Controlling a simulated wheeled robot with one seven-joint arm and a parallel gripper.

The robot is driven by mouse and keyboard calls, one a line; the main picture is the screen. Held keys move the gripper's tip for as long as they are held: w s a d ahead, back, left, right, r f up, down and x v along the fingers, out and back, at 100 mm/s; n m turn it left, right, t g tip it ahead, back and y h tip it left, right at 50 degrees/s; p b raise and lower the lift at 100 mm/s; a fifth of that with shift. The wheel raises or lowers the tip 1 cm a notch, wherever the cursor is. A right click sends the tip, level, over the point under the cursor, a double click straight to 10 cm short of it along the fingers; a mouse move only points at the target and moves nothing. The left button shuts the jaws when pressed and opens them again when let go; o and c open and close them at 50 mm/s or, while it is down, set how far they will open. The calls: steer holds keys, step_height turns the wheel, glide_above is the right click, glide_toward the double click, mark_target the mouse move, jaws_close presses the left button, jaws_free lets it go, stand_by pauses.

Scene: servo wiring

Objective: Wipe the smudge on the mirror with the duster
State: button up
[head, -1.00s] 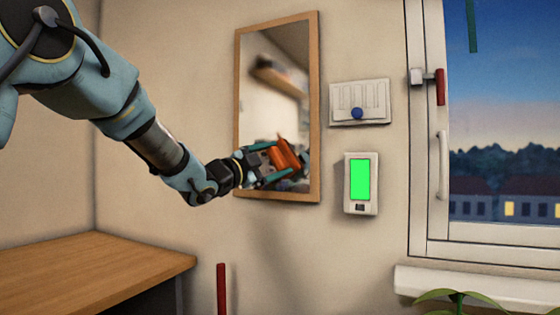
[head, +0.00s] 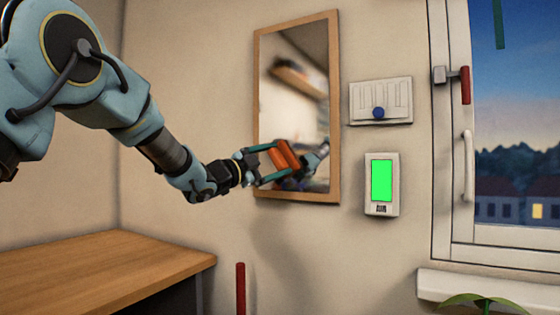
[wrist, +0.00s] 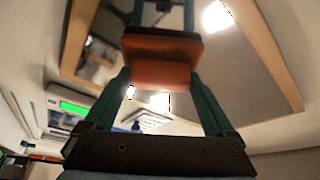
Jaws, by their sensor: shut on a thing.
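The mirror (head: 293,90) hangs on the wall in a wooden frame. My gripper (head: 280,163) is at its lower left part, with green fingers shut on the orange duster (head: 286,153). In the wrist view the duster (wrist: 162,76) sits between the fingertips (wrist: 160,84), and what looks like its reflection meets it just above. The duster is at or very near the glass; I cannot tell whether it touches. The wrist view also shows the mirror's frame (wrist: 265,50). I cannot make out the smudge apart from the blurred reflections.
A white panel with a blue knob (head: 378,113) and a box with a green screen (head: 381,180) are on the wall right of the mirror. A window with a red handle (head: 465,85) is farther right. A wooden desktop (head: 110,270) is at lower left, beside a red post (head: 240,290).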

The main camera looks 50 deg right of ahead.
mark_target(271, 149)
steer(key=shift+w+a+r+p, duration=0.15)
steer(key=shift+w+r, duration=0.15)
steer(key=shift+r, duration=0.5)
steer(key=shift+w+d+r+p, duration=0.15)
steer(key=shift+w+r, duration=0.1)
steer(key=shift+r, duration=0.5)
steer(key=shift+s+d+r+b, duration=0.1)
steer(key=shift+s+b, duration=0.25)
steer(key=shift+s, duration=0.3)
steer(key=shift+s+d+b, duration=0.2)
steer(key=shift+s+b, duration=0.35)
steer(key=shift+s, duration=0.35)
steer(key=shift+s+d+b, duration=0.2)
steer(key=shift+s+b, duration=0.4)
steer(key=shift+s, duration=0.3)
steer(key=shift+s+d+b, duration=0.2)
steer(key=shift+s+b, duration=0.35)
steer(key=shift+s, duration=0.35)
steer(key=shift+s+d+b, duration=0.25)
steer(key=shift+s+b, duration=0.3)
steer(key=shift+s, duration=0.35)
steer(key=shift+s+d+b, duration=0.25)
steer(key=shift+s+b, duration=0.25)
steer(key=shift+s, duration=0.4)
steer(key=shift+w, duration=0.1)
